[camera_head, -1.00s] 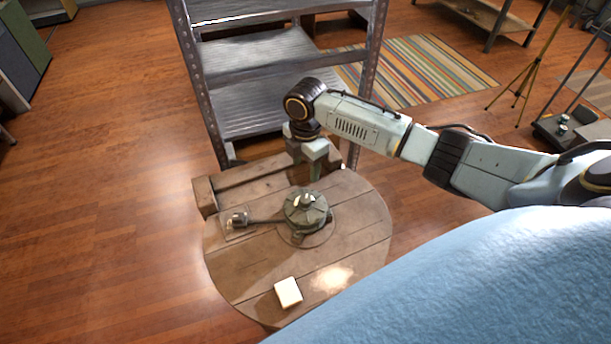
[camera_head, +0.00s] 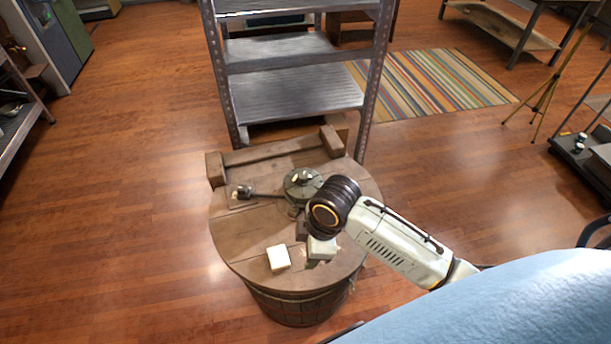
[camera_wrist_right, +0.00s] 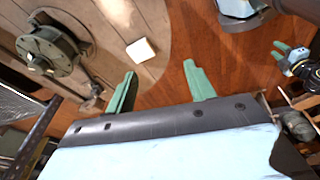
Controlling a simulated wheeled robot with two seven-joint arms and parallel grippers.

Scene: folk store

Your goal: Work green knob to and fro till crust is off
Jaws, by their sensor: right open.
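The green knob (camera_head: 303,184) is a round, grey-green ribbed piece on the wooden barrel top (camera_head: 235,228), with a pale patch on its top. A dark lever runs left from it to a small block (camera_head: 244,191). In the right wrist view the knob (camera_wrist_right: 47,50) is at upper left. I cannot make out crust for certain. My right gripper (camera_wrist_right: 160,78) is open and empty, its green fingers apart from the knob. In the head view it is near the barrel's front right, its fingers mostly hidden. Another green-fingered gripper, likely my left (camera_wrist_right: 284,57), shows at the right wrist view's edge.
A white block (camera_head: 278,258) lies on the front of the barrel top. Raised wooden bars (camera_head: 275,158) edge its back. A metal shelf rack (camera_head: 297,92) stands right behind. A striped rug (camera_head: 430,82) and open wooden floor lie around.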

